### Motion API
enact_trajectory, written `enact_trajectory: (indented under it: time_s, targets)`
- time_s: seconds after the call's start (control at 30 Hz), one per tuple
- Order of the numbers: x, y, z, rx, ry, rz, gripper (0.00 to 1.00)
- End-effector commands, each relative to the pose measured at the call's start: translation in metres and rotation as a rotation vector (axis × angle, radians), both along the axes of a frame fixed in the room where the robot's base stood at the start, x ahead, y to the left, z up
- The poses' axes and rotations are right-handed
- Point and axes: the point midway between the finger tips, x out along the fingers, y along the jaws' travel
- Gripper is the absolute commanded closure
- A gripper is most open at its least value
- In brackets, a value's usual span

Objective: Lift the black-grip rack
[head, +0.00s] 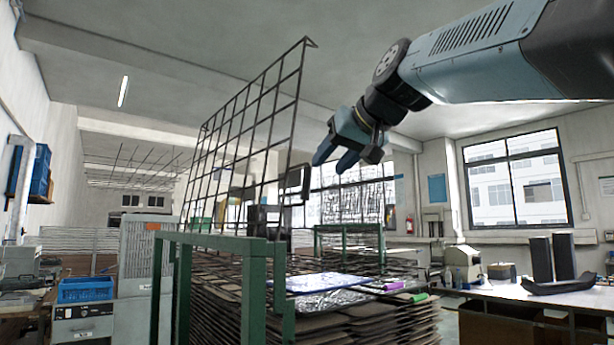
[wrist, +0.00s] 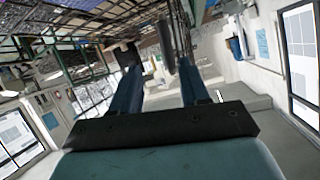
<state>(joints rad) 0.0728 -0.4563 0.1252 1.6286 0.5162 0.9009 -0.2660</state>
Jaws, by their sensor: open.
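The black-grip rack (head: 245,135) is a dark wire grid standing tilted up on the green frame in the head view. Its black grip (head: 305,182) sticks out at its right edge. My gripper (head: 333,160) is open, to the right of and a little above the grip, apart from it. In the wrist view my gripper's two blue fingers (wrist: 160,68) are spread with nothing held between them. A dark upright piece (wrist: 165,45) shows beyond the fingertips; it looks like the grip, but its distance is hard to tell.
A green frame (head: 255,290) stands under the raised rack. Stacked racks (head: 365,325) lie low beside it, with a purple grip (head: 393,286) and a green grip (head: 419,297). A workbench (head: 530,295) stands at right. The air around my gripper's right side is clear.

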Motion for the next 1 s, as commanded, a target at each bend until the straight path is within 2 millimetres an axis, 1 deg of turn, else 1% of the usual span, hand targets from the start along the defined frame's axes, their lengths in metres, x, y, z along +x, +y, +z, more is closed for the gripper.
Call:
enact_trajectory:
  time_s: [0.03, 0.1, 0.3, 0.83, 0.93, 0.97, 1.0]
  targets:
    - [-0.006, -0.002, 0.003, 0.0, -0.002, 0.0, 0.55]
    - [-0.012, -0.006, 0.006, -0.001, 0.0, 0.0, 0.55]
    - [-0.02, -0.01, 0.01, -0.001, 0.0, 0.0, 0.55]
    - [-0.02, -0.01, 0.01, -0.001, 0.001, -0.001, 0.55]
    - [-0.021, -0.013, 0.001, -0.005, 0.015, -0.009, 0.55]
    - [-0.021, -0.015, -0.006, -0.009, 0.026, -0.015, 0.55]
    - [-0.022, -0.018, -0.018, -0.015, 0.044, -0.026, 0.55]
